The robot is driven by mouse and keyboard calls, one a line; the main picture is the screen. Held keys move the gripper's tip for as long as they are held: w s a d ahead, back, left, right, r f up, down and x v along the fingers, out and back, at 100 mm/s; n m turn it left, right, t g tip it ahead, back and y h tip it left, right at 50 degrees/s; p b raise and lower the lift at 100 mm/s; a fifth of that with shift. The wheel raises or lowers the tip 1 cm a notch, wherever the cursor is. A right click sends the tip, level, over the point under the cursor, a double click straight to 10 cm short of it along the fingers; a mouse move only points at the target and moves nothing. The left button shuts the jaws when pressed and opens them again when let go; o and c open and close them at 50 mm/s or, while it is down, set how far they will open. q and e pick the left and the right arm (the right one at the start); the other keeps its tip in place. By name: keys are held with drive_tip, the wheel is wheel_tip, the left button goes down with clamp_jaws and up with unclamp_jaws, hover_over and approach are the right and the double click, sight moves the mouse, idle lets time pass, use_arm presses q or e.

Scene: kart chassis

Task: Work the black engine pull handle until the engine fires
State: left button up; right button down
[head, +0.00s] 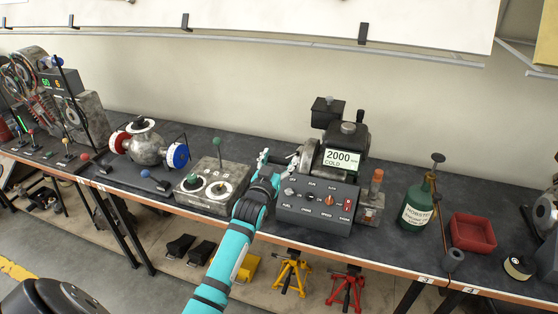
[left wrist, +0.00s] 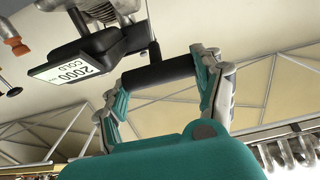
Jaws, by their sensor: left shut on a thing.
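The engine (head: 351,137) stands on the bench behind a dark control panel (head: 318,203). Its display (head: 341,160) reads 2000 and COLD; the display also shows in the left wrist view (left wrist: 72,70). My left gripper (head: 277,161) is at the left side of the engine. In the left wrist view, its fingers (left wrist: 160,76) are shut on the black pull handle (left wrist: 157,72), which lies crosswise between them. In the head view the handle is mostly hidden by the gripper. My right gripper is not in view.
A grey box with dials and a green-knobbed lever (head: 217,168) stands left of my left arm. A green bottle (head: 416,205) and a red tray (head: 473,233) stand to the right. Yellow and red jack stands (head: 346,286) are below the bench.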

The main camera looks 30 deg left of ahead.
use_arm(q)
drive_tip(key=shift+f, duration=0.15)
drive_tip(key=o, duration=1.7)
drive_tip(key=shift+s, duration=0.3)
drive_tip(key=v, duration=1.1)
drive_tip(key=shift+s, duration=0.3)
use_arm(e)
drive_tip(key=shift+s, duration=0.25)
